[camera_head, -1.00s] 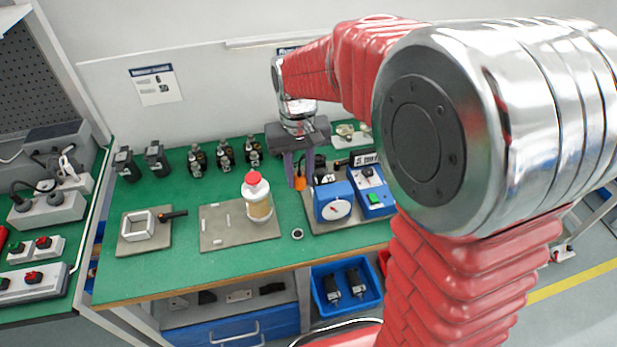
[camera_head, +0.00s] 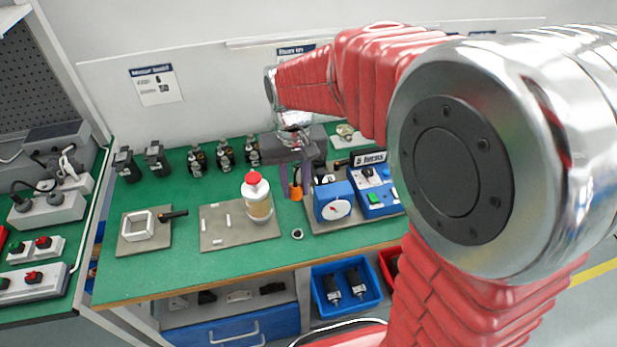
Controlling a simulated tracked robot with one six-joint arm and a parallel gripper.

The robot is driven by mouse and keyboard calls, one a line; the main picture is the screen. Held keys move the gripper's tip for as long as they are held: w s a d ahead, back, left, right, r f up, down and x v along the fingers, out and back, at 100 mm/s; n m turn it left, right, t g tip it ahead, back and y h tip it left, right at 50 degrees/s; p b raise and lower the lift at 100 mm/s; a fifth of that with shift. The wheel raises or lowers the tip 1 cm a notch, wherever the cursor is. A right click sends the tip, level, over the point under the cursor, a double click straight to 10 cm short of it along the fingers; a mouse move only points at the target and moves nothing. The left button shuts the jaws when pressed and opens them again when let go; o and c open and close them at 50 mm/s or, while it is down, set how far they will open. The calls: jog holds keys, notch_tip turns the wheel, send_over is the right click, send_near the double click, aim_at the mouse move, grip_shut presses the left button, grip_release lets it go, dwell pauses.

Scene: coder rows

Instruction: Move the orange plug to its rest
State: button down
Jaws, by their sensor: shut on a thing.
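The orange plug (camera_head: 296,194) is at the middle of the green bench, just left of the blue box with a round white dial (camera_head: 334,203). My gripper (camera_head: 296,188) points down from the grey wrist block, with its two purple-grey fingers on either side of the plug. It is shut on the plug. A dark cable or part shows just above the plug, between the fingers. Whether the plug touches the surface below cannot be told. I cannot make out which spot is the plug's rest.
A blue box with a green button (camera_head: 376,200) stands right of the dial box, on a grey plate. A white bottle with a red cap (camera_head: 257,197) stands left of my gripper. A small ring (camera_head: 297,234) lies in front. Several dark fittings line the back.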

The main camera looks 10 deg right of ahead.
jog(key=shift+f, duration=5.6)
jog(key=shift+f, duration=0.1)
jog(key=shift+f, duration=1.15)
jog(key=shift+f, duration=1.2)
jog(key=c, duration=1.5)
grip_release()
